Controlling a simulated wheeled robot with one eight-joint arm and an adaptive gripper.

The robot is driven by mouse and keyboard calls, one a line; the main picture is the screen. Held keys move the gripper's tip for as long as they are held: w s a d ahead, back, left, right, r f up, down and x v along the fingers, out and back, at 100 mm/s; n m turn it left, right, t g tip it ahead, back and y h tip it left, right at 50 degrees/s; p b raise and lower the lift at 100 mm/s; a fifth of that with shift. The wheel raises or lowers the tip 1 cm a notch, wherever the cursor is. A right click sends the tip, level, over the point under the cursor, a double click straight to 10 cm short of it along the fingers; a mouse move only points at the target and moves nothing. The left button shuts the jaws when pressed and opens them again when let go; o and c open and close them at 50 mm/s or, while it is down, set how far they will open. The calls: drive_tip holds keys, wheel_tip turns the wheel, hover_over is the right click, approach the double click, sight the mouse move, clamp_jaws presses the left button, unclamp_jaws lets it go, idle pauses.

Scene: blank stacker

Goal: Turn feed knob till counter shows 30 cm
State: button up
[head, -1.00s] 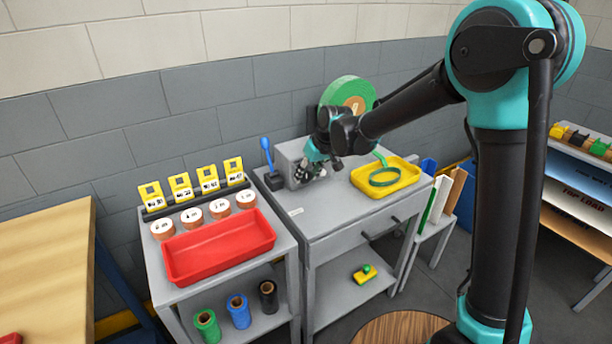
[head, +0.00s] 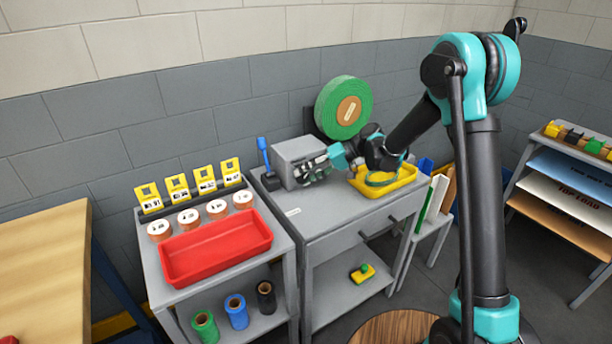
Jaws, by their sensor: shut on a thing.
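The grey feed machine (head: 291,152) stands on the grey workbench. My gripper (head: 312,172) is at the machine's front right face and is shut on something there. The feed knob lies behind the fingers and I cannot make it out. No counter reading is legible from here. A large green roll (head: 343,108) stands upright behind the machine. A loop of green strip (head: 381,178) lies in the yellow tray (head: 408,178) on the bench, partly hidden by my arm.
A blue-handled tool (head: 264,152) stands in a dark holder left of the machine. A red tray (head: 215,248), tape rolls and yellow tags fill the left cart. Boards (head: 436,200) lean right of the bench. A shelf rack (head: 570,180) stands at far right.

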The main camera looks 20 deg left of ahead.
drive_tip(key=shift+f+g+y, duration=0.1)
drive_tip(key=shift+g+y, duration=0.2)
drive_tip(key=shift+y, duration=0.1)
idle(0.3)
drive_tip(key=o, duration=1.2)
drive_tip(key=shift+c, duration=0.2)
drive_tip(key=shift+w+d, duration=0.1)
drive_tip(key=v, duration=1.1)
drive_tip(key=shift+d+r, duration=0.25)
drive_tip(key=shift+d, duration=0.05)
drive_tip(key=shift+w, duration=0.15)
